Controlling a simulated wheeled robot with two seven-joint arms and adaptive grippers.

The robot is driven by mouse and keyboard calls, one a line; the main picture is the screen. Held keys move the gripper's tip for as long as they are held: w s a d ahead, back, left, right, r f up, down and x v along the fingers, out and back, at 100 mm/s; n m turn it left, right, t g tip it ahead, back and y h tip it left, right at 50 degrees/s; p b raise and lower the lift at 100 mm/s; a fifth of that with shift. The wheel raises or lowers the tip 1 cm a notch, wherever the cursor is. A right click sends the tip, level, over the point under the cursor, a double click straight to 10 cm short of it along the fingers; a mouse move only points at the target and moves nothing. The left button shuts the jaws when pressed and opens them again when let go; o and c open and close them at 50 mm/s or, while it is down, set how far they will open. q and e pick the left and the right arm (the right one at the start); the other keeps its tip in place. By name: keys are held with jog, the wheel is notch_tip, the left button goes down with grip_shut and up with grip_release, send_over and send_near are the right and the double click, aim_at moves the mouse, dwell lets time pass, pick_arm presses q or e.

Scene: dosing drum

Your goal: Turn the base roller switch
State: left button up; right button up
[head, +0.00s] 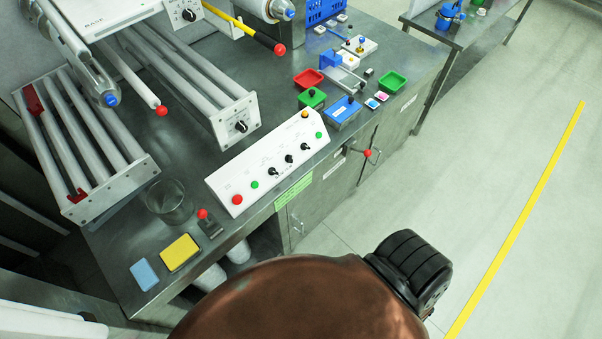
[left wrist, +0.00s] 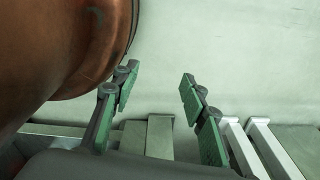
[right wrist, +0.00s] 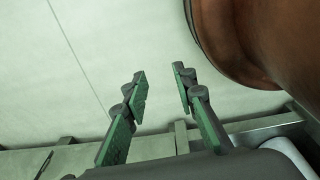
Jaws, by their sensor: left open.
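I cannot tell from labels which knob is the base roller switch. My left gripper (left wrist: 158,80) is open and empty in the left wrist view, over pale floor. My right gripper (right wrist: 158,76) is open and empty in the right wrist view, also over floor. Neither gripper shows in the head view.
A sloped white control panel (head: 225,178) with several knobs and buttons lies along the bench's front edge. A glass beaker (head: 170,203), a red-knobbed lever (head: 203,214), yellow (head: 179,252) and blue (head: 144,275) pads are at the near left. Coloured trays (head: 393,83) stand farther right.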

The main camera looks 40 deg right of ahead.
jog(key=w+r, duration=0.8)
jog(key=w, duration=0.3)
jog(key=w+r+t+p, duration=0.1)
jog(key=w+r, duration=0.3)
jog(key=r, duration=0.7)
jog(key=w+d+r+t, duration=0.1)
jog(key=w+r, duration=0.2)
jog(key=r, duration=0.8)
jog(key=w+r+t+p, duration=0.1)
jog(key=w+r, duration=0.3)
jog(key=r, duration=0.8)
jog(key=w+a+r+n+t+y, duration=0.65)
jog(key=w+a, duration=0.35)
jog(key=w, duration=0.3)
jog(key=n+t, duration=0.2)
jog(key=t, duration=0.4)
send_near(277, 173)
jog(key=w, duration=0.2)
jog(key=shift+m+y, duration=0.25)
jog(key=shift+y, duration=0.1)
jog(key=x, duration=0.7)
jog(key=shift+a+f, duration=0.1)
jog(key=shift+a, duration=0.1)
pick_arm(q)
jog(key=shift+w+a+r, duration=0.15)
jog(key=shift+a+r, duration=0.15)
jog(key=shift+r, duration=0.35)
jog(key=shift+w+a+r, duration=0.15)
jog(key=shift+a+r, duration=0.15)
jog(key=shift+r, duration=0.3)
